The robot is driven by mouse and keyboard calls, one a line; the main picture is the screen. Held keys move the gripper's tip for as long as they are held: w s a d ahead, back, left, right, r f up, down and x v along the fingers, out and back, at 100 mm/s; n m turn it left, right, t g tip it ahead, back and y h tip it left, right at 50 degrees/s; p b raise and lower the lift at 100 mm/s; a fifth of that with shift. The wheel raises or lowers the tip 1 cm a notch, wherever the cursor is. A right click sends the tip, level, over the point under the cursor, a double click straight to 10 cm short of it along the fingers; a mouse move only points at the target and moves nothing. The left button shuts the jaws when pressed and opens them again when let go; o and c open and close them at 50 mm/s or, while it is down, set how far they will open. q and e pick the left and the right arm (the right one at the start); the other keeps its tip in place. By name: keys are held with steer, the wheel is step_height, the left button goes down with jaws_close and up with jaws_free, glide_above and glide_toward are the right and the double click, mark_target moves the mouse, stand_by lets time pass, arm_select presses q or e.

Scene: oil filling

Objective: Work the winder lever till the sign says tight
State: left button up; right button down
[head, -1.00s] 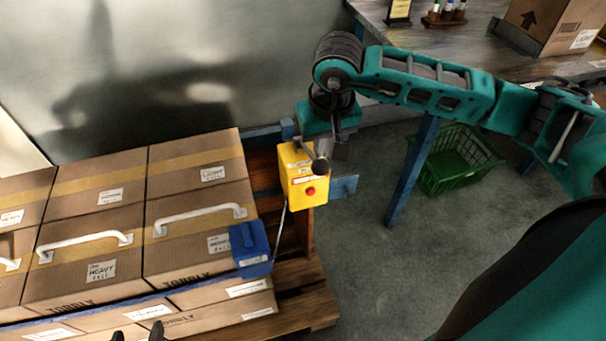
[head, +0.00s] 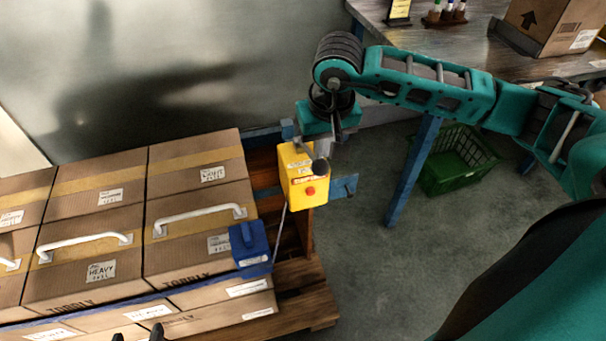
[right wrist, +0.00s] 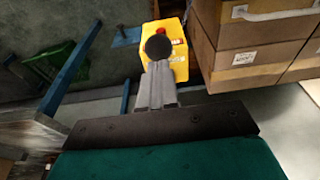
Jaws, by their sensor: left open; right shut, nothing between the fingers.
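The yellow winder box (head: 308,190), with a red button, stands at the right end of the loaded pallet. Its lever's dark round knob (head: 321,166) shows at the box's upper right. My right gripper (head: 325,149) is shut and empty, pointing down at the knob; I cannot tell whether it touches. In the right wrist view the shut fingers (right wrist: 157,85) reach to the knob (right wrist: 158,47), which hides part of the winder (right wrist: 178,68). The winder's small labels are unreadable. My left gripper (head: 138,336) is open at the bottom edge, mostly out of view.
Cartons (head: 190,250) with white handles stand on a wooden pallet (head: 310,290). A blue corner piece (head: 249,245) sits on the nearest carton, with a thin strap toward the winder. A green crate (head: 455,160) stands under the bench (head: 450,45). The floor right of the pallet is clear.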

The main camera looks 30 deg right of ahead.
mark_target(323, 168)
steer(key=shift+f, duration=0.1)
steer(key=f+b, duration=0.2)
steer(key=shift+s+f+b, duration=0.2)
steer(key=shift+f+b, duration=0.05)
steer(key=shift+b, duration=0.05)
steer(key=f+b, duration=0.3)
steer(key=shift+s+a+f, duration=0.1)
steer(key=shift+s, duration=0.2)
arm_select(q)
step_height(323, 168, down, 5)
steer(key=w+d+b, duration=0.1)
steer(key=d+b, duration=0.1)
steer(key=b, duration=0.1)
arm_select(e)
steer(key=r+p, duration=0.4)
steer(key=shift+w, duration=0.2)
steer(key=r+p, duration=0.2)
steer(key=r, duration=0.1)
steer(key=r+p, duration=0.1)
steer(key=shift+w+r, duration=0.35)
steer(key=shift+w+r+p, duration=0.1)
steer(key=shift+r+p, duration=0.25)
steer(key=shift+r, duration=0.2)
arm_select(q)
steer(key=r, duration=0.1)
steer(key=a+r, duration=0.1)
steer(key=r, duration=0.1)
steer(key=s+r, duration=0.1)
steer(key=shift+a+r, duration=0.2)
steer(key=shift+a, duration=0.1)
